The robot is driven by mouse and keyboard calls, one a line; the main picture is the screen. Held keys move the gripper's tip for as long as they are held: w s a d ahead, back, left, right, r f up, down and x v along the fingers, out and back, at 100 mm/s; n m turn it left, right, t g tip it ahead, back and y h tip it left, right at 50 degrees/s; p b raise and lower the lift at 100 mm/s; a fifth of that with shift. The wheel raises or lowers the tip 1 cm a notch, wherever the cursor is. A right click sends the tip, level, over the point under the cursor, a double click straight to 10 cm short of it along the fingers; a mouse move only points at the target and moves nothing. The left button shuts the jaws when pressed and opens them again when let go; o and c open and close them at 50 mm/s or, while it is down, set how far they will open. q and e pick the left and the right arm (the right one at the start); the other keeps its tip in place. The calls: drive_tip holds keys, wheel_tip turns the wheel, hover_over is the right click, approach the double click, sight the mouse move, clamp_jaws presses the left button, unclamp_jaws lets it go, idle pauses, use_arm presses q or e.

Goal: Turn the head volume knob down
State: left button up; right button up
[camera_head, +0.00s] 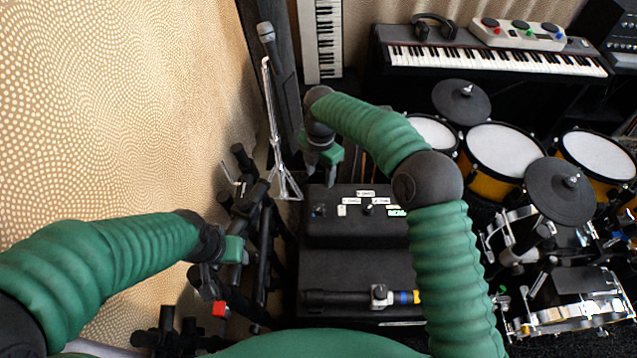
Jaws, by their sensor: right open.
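The black amp head (325,235) sits on a larger black cabinet (340,268) in the middle of the head view. A small dark knob (368,210) stands on the head among several small white labels; their writing is too small to read. Another small control (318,211) is at its left end. My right gripper (321,178) is open and empty, just beyond the head's far left edge and apart from the knob. My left gripper (238,250) is at the left, beside dark stands and away from the amp; its jaws are not clear.
A microphone on a stand (271,120) rises behind my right gripper. Dark stands (262,225) crowd the amp's left. Drums (500,148) and cymbals fill the right. A keyboard (490,60) is at the back. A black cylinder (335,298) lies on the cabinet's near part.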

sight(319, 207)
drive_tip(key=shift+r, duration=0.35)
drive_tip(key=f+m+b, duration=0.1)
drive_tip(key=f, duration=0.4)
drive_tip(key=f+m+b, duration=0.1)
drive_tip(key=f, duration=0.5)
drive_tip(key=f+m+b, duration=0.1)
drive_tip(key=f, duration=0.5)
drive_tip(key=shift+s, duration=0.2)
clamp_jaws()
